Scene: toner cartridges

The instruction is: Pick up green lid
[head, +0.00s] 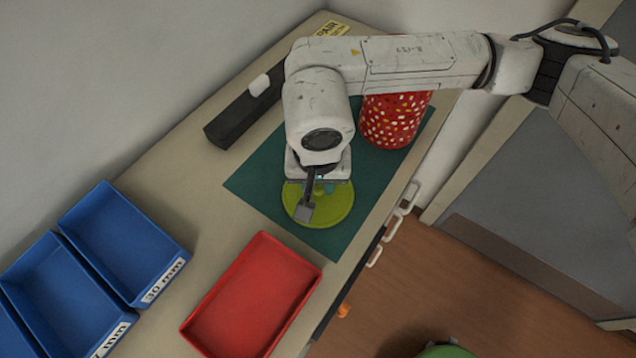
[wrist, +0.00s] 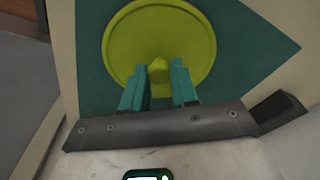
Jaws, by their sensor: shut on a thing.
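The green lid (head: 334,212) is a round yellow-green disc over the dark green mat (head: 265,187), below my gripper in the head view. The wrist view shows the lid (wrist: 130,35) with a raised knob (wrist: 158,70) at its near middle. My gripper (wrist: 160,82) has its two teal fingers on either side of the knob and is shut on it. In the head view my gripper (head: 312,200) covers part of the lid. I cannot tell whether the lid touches the mat.
A red spotted canister (head: 392,122) stands at the mat's back right, partly behind my arm. A red tray (head: 250,300) lies in front of the mat. Several blue bins (head: 120,240) are at the left. A long black object (head: 235,120) lies behind. The table's right edge is close to the mat.

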